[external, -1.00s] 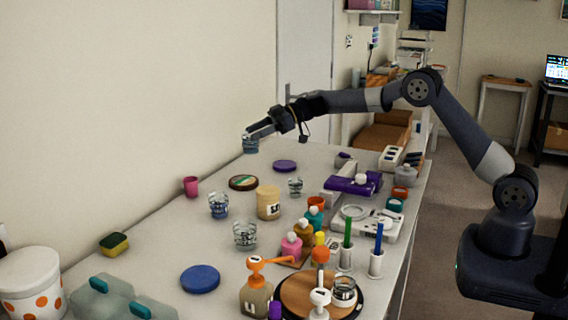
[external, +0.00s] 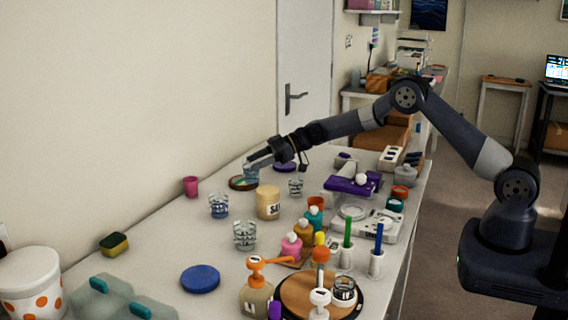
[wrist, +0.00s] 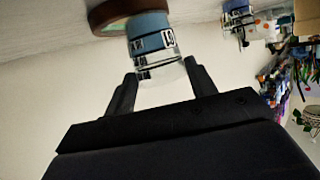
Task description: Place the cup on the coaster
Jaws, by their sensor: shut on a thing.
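A clear cup with a blue band and dark-and-white markings (wrist: 152,42) is held between the fingertips of my gripper (wrist: 160,73). In the external view the cup (external: 251,172) hangs under my gripper (external: 256,161), over a round brown-rimmed, dark green coaster (external: 237,184). The coaster also shows at the top of the wrist view (wrist: 108,14), partly behind the cup. The cup looks roughly upright. I cannot tell whether its base touches the coaster.
A purple disc (external: 285,167) lies right of the coaster and a pink cup (external: 190,186) left of it. Another glass with blue (external: 219,206), a beige jar (external: 268,203) and a small glass (external: 296,187) stand nearer the camera. A blue disc (external: 200,279) lies in front.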

